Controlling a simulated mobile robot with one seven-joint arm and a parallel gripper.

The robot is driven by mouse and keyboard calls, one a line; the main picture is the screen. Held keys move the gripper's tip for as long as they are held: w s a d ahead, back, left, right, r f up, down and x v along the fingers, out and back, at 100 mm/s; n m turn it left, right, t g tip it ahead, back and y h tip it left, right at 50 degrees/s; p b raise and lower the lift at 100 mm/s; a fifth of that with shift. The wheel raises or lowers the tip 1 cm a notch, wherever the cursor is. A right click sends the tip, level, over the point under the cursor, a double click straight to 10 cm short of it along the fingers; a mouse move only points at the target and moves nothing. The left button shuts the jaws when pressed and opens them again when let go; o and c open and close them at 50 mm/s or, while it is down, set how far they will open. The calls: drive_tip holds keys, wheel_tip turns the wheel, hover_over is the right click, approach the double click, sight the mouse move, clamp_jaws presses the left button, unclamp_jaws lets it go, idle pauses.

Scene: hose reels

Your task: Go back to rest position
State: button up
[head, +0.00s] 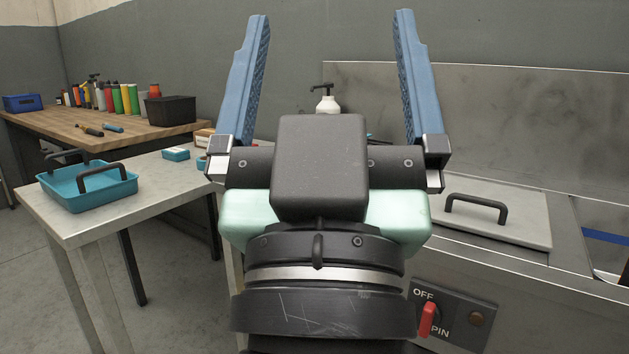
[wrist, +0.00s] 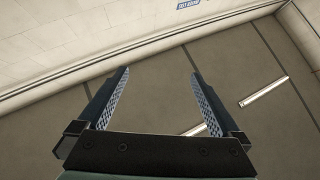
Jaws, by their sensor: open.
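My gripper (head: 328,75) is raised in the middle of the head view, with its two blue fingers pointing up and spread wide apart. Nothing is between the fingers. In the wrist view my gripper (wrist: 155,100) is also open and empty, and it faces a dark panelled surface with light strips and a pale block wall. My gripper and wrist hide part of the metal counter behind them.
A teal tray (head: 88,188) with dark handles sits on a metal table (head: 150,190) at left. A wooden bench (head: 100,134) holds bottles and a black bin (head: 171,110). At right, a steel unit has a handled lid (head: 490,228) and a red switch (head: 428,319).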

wheel_tip(320, 180, up, 38)
drive_tip(key=s+a+y+p, duration=0.1)
drive_tip(key=s+p, duration=0.1)
drive_tip(key=p, duration=3.4)
drive_tip(key=shift+t, duration=0.4)
